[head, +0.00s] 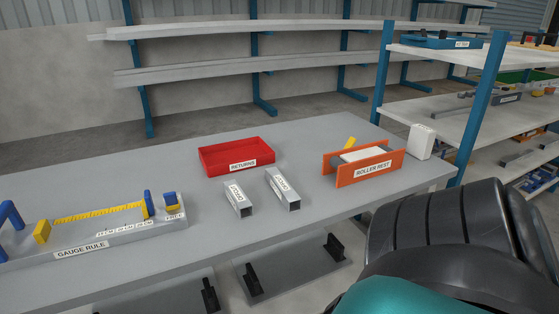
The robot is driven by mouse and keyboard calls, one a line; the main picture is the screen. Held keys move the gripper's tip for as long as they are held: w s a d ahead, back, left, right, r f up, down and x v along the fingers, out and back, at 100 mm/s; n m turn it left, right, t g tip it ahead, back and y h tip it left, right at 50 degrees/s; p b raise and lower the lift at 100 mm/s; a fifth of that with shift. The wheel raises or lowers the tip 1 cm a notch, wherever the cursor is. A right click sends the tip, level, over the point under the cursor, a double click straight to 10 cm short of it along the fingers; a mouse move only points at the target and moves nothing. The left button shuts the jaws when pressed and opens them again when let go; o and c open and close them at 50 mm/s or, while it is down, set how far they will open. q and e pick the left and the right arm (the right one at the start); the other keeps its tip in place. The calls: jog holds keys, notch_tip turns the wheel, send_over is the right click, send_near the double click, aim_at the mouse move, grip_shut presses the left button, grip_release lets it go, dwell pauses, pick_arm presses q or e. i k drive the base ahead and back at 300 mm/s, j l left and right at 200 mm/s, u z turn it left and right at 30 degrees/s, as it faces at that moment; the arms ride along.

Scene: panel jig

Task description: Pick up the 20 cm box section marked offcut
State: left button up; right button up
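Two grey metal box sections lie side by side on the grey workbench, with open square ends facing the front. The left box section (238,200) looks a little shorter than the right box section (283,189). Each has a white label on top. The print is too small for me to read, so I cannot tell which is marked offcut. A clear gap separates them. Neither of my grippers is in view. A black ribbed and teal part of my own arm fills the lower right corner.
A red RETURNS tray (209,161) stands just behind the box sections. An orange ROLLER REST (345,177) is to their right, with a white block (421,142) beyond it. A GAUGE RULE fixture (125,236) lies at left. Shelving (430,51) stands at right. The bench front is clear.

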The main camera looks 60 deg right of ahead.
aim_at(291, 200)
jog(key=k+l, duration=0.2)
jog(key=l, duration=0.35)
jog(key=k+l+u, duration=0.1)
jog(key=l, duration=0.4)
jog(key=k+l, duration=0.35)
jog(key=l, duration=0.15)
jog(key=k+l+u, duration=0.1)
jog(key=k+l, duration=0.15)
jog(key=l, duration=0.3)
jog(key=k+l, duration=0.25)
jog(key=l, duration=0.25)
jog(key=k+l+u, duration=0.1)
jog(key=k+l, duration=0.15)
jog(key=l, duration=0.2)
jog(key=k+l, duration=0.25)
jog(key=l, duration=0.25)
jog(key=k+l+u, duration=0.1)
jog(key=k+l, duration=0.15)
jog(key=l, duration=0.2)
